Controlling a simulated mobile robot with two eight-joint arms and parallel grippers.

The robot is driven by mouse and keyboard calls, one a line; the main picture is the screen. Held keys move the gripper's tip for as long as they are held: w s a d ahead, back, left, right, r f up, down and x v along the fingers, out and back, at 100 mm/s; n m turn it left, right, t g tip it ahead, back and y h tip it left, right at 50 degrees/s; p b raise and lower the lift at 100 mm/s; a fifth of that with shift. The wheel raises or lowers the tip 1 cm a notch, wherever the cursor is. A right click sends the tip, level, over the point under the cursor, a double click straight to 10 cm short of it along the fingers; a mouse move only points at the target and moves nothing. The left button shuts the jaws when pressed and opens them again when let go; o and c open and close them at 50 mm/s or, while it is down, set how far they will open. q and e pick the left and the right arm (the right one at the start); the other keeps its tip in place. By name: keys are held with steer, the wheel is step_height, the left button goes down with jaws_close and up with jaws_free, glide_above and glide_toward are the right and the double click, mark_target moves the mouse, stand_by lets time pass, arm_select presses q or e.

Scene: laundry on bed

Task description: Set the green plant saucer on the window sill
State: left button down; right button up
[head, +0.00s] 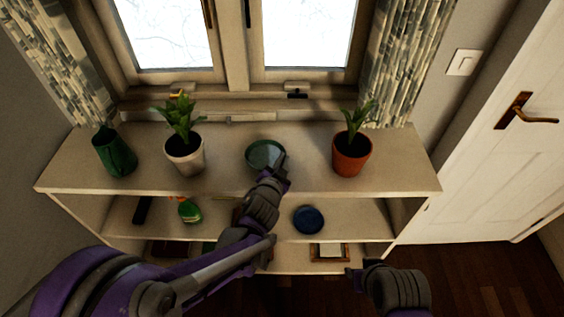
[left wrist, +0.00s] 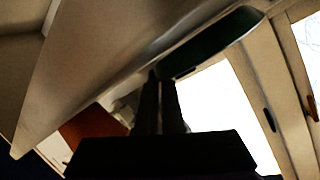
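The green plant saucer (head: 262,154) is at the middle of the shelf top, between two potted plants. In the left wrist view the saucer (left wrist: 212,44) is dark green, seen edge-on beyond the fingers. My left gripper (head: 281,160) is at its right rim, with its fingers (left wrist: 160,78) close together and the rim at their tips. I cannot tell whether the saucer touches the shelf top. The wooden window sill (head: 222,105) runs behind the shelf, below the window. My right gripper (head: 353,273) is low in front of the shelf, away from the saucer; its opening is unclear.
On the shelf top (head: 221,182) stand a green pot (head: 115,153), a plant in a white pot (head: 185,158) and one in a terracotta pot (head: 351,157). A blue bowl (head: 308,219) and a spray bottle (head: 189,211) are below. A small black item (head: 297,94) is at the window.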

arm_select(q)
steer(key=shift+f, duration=0.3)
steer(key=c, duration=1.3)
jaws_free()
steer(key=shift+r, duration=0.1)
steer(key=shift+s+r, duration=0.15)
steer(key=p+v, duration=0.1)
steer(key=v, duration=1.1)
steer(key=s+a+n+g+y, duration=0.2)
steer(key=a+n+y, duration=0.15)
steer(key=a, duration=0.45)
steer(key=s+a+f+n+g, duration=0.1)
steer(key=s+a+g, duration=0.1)
steer(key=s, duration=0.3)
steer(key=s+a+f+n+g, duration=0.2)
steer(key=s+g, duration=0.1)
steer(key=s, duration=0.3)
steer(key=s+a+f+n+g, duration=0.1)
steer(key=s+a+n+g, duration=0.1)
steer(key=s, duration=0.4)
steer(key=shift+a+f+g, duration=0.3)
steer(key=shift+f, duration=0.1)
